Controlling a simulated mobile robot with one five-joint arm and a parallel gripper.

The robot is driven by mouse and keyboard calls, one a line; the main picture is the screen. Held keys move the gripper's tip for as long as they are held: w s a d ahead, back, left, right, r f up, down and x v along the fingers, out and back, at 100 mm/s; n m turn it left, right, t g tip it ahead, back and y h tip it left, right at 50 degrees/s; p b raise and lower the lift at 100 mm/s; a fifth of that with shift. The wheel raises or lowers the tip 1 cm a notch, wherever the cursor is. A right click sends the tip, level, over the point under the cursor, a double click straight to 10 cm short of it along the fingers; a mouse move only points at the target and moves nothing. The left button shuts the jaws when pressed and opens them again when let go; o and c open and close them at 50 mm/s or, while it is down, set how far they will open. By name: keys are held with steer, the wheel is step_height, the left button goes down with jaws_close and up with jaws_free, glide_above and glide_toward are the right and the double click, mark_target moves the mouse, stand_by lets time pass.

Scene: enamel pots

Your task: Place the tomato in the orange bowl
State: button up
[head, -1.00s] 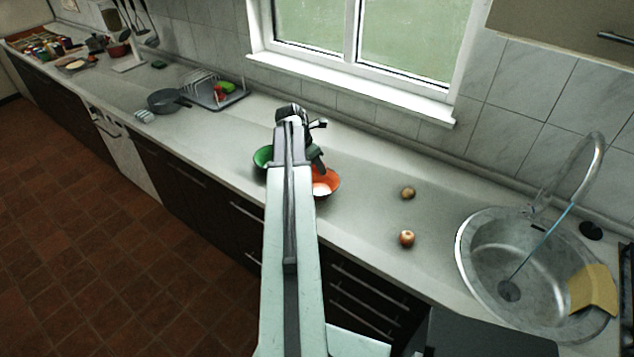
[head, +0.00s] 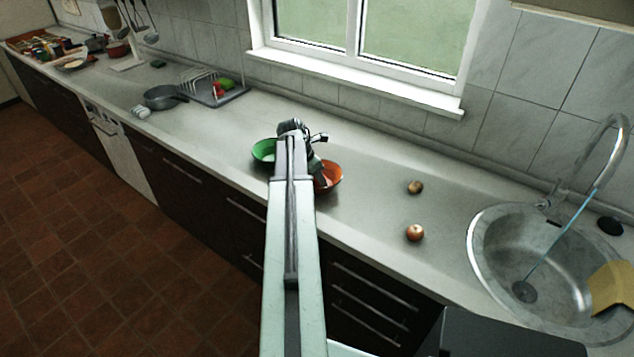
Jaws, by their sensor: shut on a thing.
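The orange bowl (head: 331,176) stands on the counter, just right of my arm, which covers its left part. My gripper (head: 297,130) is at the far end of the arm, beyond and slightly left of the orange bowl in the picture. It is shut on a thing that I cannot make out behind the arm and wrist. I cannot surely pick out the tomato in the head view. A small red thing (head: 218,92) lies by the dish rack, too small to name.
A green bowl (head: 263,151) stands left of my gripper, partly covered. A brown round item (head: 415,187) and a reddish onion-like one (head: 415,233) lie right of the orange bowl. A sink (head: 490,262) is at the right, a pan (head: 160,97) at the left.

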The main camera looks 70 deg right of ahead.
steer(key=shift+f, duration=0.15)
steer(key=o, duration=1.1)
steer(key=shift+r, duration=0.3)
steer(key=p+v, duration=1.1)
steer(key=v, duration=0.1)
steer(key=shift+f, duration=0.1)
